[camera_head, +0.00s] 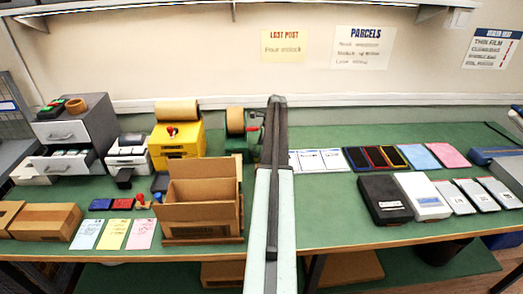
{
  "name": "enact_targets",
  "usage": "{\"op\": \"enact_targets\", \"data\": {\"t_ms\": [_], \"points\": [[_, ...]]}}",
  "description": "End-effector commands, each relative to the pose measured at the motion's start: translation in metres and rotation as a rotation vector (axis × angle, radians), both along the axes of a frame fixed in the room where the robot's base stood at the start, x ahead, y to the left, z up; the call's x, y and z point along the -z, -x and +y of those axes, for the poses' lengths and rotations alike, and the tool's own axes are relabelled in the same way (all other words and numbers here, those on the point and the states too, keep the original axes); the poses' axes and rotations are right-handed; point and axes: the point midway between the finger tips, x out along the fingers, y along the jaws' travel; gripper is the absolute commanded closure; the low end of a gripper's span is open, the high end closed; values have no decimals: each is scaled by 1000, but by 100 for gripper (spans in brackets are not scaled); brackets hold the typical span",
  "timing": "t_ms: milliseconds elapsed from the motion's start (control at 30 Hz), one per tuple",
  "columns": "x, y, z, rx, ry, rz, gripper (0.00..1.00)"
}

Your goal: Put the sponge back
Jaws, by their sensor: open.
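I cannot pick out a sponge for certain in the head view. A small green and dark item (51,106) lies on top of the grey drawer cabinet (100,125) at the left, beside a brown round item (76,105); both are too small to identify. A blue cloth-like sheet (418,156) and a pink one (448,155) lie flat at the back right of the bench. My pale and dark arm stands upright through the middle of the view. No gripper fingers can be made out, and it hides part of the bench.
An open cardboard box (202,215) stands on the green bench (330,195) left of my arm. A yellow unit (178,150) with a brown roll is behind it. Several phones, boxes and cards lie at the right. Bare green surface shows right of my arm.

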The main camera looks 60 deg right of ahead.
Motion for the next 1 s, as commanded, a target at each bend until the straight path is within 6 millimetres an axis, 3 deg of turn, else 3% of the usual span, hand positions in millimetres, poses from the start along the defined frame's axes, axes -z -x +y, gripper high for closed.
{"op": "enact_targets", "data": {"t_ms": [267,600,700,1000], "points": [[-27,4,-3,1,0,0,0],[-102,21,-15,2,0,0,0],[-116,24,-18,2,0,0,0],[-119,27,-20,1,0,0,0]]}}
